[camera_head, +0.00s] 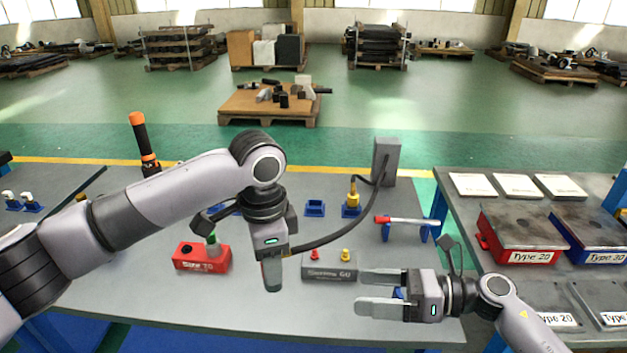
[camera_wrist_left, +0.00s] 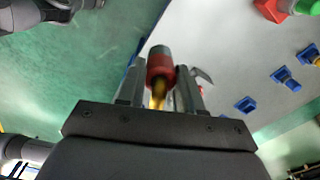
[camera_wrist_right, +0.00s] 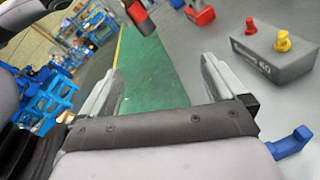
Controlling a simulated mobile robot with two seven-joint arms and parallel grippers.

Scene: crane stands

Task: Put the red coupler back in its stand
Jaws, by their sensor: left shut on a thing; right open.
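My left gripper (camera_head: 271,277) points down over the table's front half, between the red block and the grey block. Its fingers are shut on the red coupler, which the left wrist view shows as a red body with a dark end and a brass part (camera_wrist_left: 159,68). The coupler is hidden behind the fingers in the head view. Which stand is the red coupler's, I cannot tell. My right gripper (camera_head: 368,291) is open and empty, low at the table's front right.
A red block (camera_head: 202,265) holds a green coupler. A grey block (camera_head: 330,272) marked 60 has red and yellow knobs. A black hose (camera_head: 335,236) runs from the grey post (camera_head: 386,160) towards my left gripper. A red-tipped tool (camera_head: 405,220) rests on blue supports.

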